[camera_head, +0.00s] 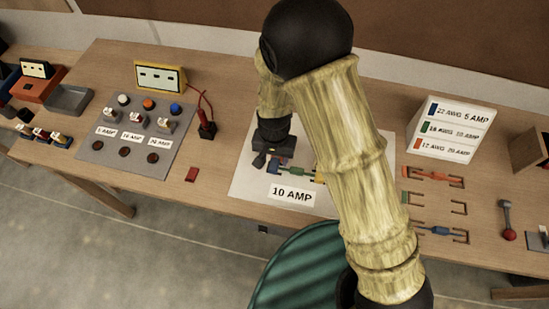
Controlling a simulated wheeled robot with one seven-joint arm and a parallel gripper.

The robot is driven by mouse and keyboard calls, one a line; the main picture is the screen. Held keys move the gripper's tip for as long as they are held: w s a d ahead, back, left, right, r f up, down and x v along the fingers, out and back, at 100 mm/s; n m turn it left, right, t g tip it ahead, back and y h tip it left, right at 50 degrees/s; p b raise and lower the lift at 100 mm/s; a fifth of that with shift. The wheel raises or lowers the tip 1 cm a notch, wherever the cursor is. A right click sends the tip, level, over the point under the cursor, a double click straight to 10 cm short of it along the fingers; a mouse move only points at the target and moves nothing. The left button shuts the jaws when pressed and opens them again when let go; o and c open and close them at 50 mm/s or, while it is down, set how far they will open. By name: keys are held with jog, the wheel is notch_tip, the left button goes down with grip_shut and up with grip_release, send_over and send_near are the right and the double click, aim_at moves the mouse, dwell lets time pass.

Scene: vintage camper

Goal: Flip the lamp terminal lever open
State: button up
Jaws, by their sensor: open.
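My gripper (266,159) points down over the left part of a white mat (247,190) on the wooden bench. It is open, and I see nothing held in it. Under and beside it lies a row of small coloured parts, with a blue part (284,169), a green part (297,171) and a yellow part (316,176). The gripper is very close to the left end of this row; I cannot tell whether it touches. Which part is the lamp terminal lever, and its position, is too small and partly hidden by my arm to tell.
A "10 AMP" card (292,194) lies at the mat's front. A grey panel (174,154) with buttons and a yellow meter (160,77) stand left. A wire-size sign (452,130) and coloured wires (434,176) lie right. A green stool (300,265) stands in front.

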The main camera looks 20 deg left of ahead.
jog(key=shift+f, duration=1.05)
grip_shut()
